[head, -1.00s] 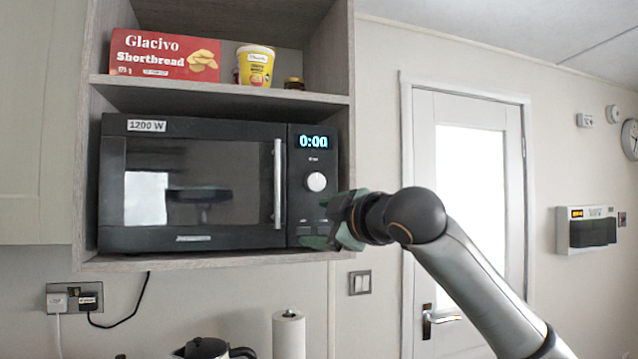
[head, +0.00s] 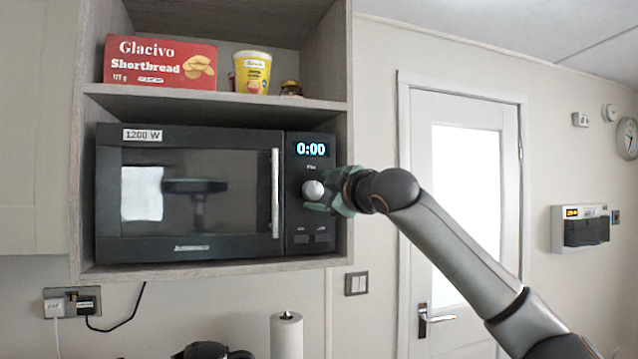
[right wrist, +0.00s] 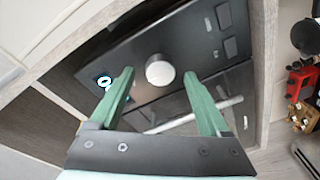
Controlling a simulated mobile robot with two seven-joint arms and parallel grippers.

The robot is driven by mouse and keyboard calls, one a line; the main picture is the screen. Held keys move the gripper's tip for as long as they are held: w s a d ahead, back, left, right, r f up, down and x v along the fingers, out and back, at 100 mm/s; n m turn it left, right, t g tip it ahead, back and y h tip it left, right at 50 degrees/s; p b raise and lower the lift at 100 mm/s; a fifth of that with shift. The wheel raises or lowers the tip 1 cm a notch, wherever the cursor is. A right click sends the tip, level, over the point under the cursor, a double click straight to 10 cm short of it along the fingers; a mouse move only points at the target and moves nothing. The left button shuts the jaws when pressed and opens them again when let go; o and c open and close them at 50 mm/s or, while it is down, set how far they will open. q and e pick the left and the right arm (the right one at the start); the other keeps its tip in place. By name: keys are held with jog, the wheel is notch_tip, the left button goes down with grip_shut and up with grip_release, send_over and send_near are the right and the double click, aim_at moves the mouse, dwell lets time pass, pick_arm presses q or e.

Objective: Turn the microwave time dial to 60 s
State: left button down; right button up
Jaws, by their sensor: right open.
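The black microwave (head: 120,240) sits in a wooden cabinet niche, with its door shut. Its display (head: 312,149) reads 0:00. The round white time dial (head: 313,190) is below the display, on the right-hand panel. My right gripper (head: 326,199) is at the dial's right side, reaching in from the right. In the right wrist view the dial (right wrist: 160,70) stands between the two green fingers (right wrist: 157,82), which are open with gaps on both sides. Whether the fingertips reach around the dial's depth is hard to tell. My left gripper is not in view.
The silver door handle (head: 275,193) is left of the panel. Two buttons (head: 311,239) lie below the dial. The cabinet's right wall (head: 342,140) stands close by my right gripper. A shelf above holds a shortbread box (head: 160,62) and a yellow tub (head: 252,72).

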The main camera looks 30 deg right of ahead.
jog(key=shift+w+d, duration=0.1)
jog(key=shift+w, duration=0.65)
jog(key=shift+c, duration=0.2)
grip_shut()
jog(key=shift+f+m, duration=0.1)
jog(key=shift+m, duration=0.3)
jog(key=shift+f+m+b, duration=0.1)
jog(key=shift+m+b, duration=0.2)
jog(key=shift+m, duration=0.6)
jog(key=m+b, duration=0.1)
jog(key=m, duration=0.2)
jog(key=shift+m+t, duration=0.3)
jog(key=shift+m, duration=0.1)
jog(key=m, duration=0.3)
jog(key=m+h+b, duration=0.1)
jog(key=m, duration=0.2)
jog(key=shift+h, duration=0.3)
